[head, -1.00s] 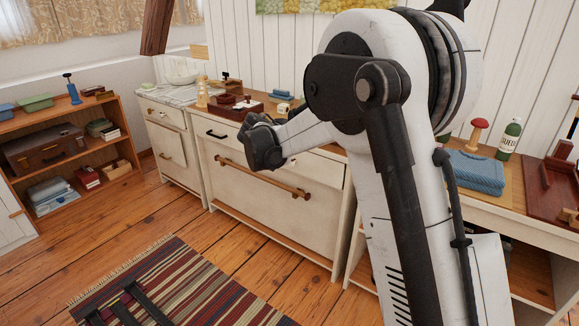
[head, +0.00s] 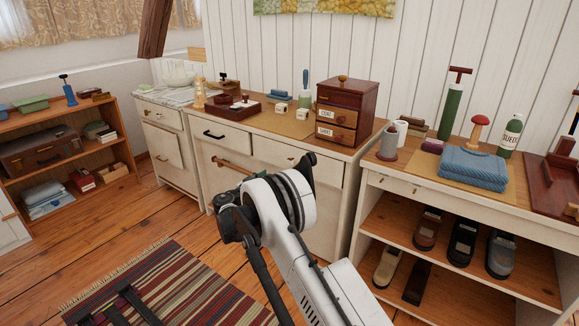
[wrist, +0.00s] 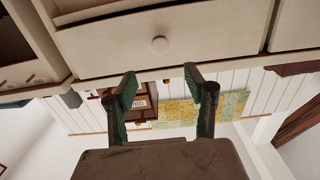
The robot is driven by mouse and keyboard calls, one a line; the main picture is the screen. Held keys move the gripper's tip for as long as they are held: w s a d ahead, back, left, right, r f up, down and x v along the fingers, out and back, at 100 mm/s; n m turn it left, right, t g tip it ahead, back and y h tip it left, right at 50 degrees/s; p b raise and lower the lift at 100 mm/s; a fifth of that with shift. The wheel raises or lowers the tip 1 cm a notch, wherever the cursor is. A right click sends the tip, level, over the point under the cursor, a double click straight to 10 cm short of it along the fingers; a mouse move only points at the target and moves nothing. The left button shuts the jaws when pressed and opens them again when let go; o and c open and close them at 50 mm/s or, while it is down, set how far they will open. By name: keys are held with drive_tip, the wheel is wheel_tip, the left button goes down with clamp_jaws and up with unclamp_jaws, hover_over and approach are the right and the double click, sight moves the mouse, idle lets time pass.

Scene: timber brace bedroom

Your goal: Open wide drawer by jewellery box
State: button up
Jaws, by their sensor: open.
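The jewellery box (head: 346,111) is dark reddish wood with labelled small drawers and stands on the cream cabinet top. Just below it is a cream drawer front (head: 318,168) with one small knob, closed. A neighbouring drawer with a black pull (head: 222,134) is closed to its left. In the wrist view, which is upside down, the closed drawer front (wrist: 115,48) with a round knob (wrist: 160,45) spans the top. My gripper (wrist: 160,70) is open and empty, its green-edged fingers pointing toward that front, with the knob between their directions.
Small items and a red-brown tray (head: 232,108) stand on the cabinet top. An open shoe shelf (head: 440,215) stands at right. A striped rug (head: 165,285) lies on the floor, which is otherwise open at left.

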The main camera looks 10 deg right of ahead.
sight(288, 164)
drive_tip(key=b+x, duration=0.1)
drive_tip(key=x, duration=0.3)
drive_tip(key=b+x, duration=0.1)
drive_tip(key=x, duration=0.4)
drive_tip(key=b+x, duration=0.1)
drive_tip(key=x, duration=0.4)
drive_tip(key=shift+a+f, duration=0.1)
drive_tip(key=shift+f, duration=0.15)
drive_tip(key=shift+c, duration=0.4)
clamp_jaws()
